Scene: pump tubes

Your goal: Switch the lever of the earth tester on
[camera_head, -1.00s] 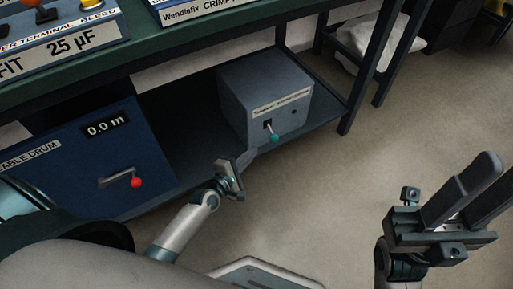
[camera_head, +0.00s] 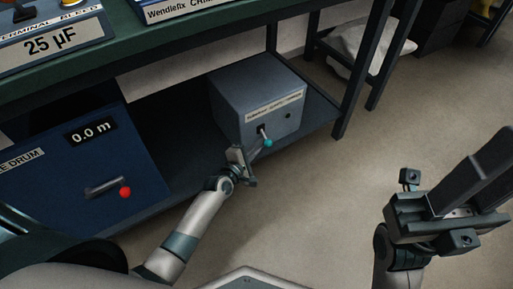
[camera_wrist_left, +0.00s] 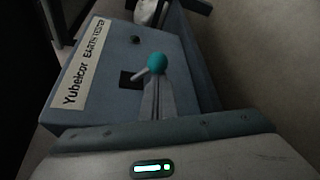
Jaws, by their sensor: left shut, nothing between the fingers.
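The earth tester (camera_head: 258,98) is a grey-blue box on the lower shelf, and its label reads "EARTH TESTER" in the left wrist view (camera_wrist_left: 85,65). Its lever has a teal ball knob (camera_head: 268,143) and slants downward out of a dark slot in the front face. The knob also shows in the left wrist view (camera_wrist_left: 156,63), just beyond the fingertips. My left gripper (camera_head: 246,160) is shut and empty, just below and left of the knob. I cannot tell whether it touches the knob. My right gripper (camera_head: 472,178) is open and empty, over the floor at the right.
A blue cable drum box (camera_head: 65,180) with a red-knobbed crank (camera_head: 125,192) stands left of the tester. The shelf edge and a dark table leg (camera_head: 355,80) bound the space. The bench top (camera_head: 180,38) overhangs above. Floor in front is clear.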

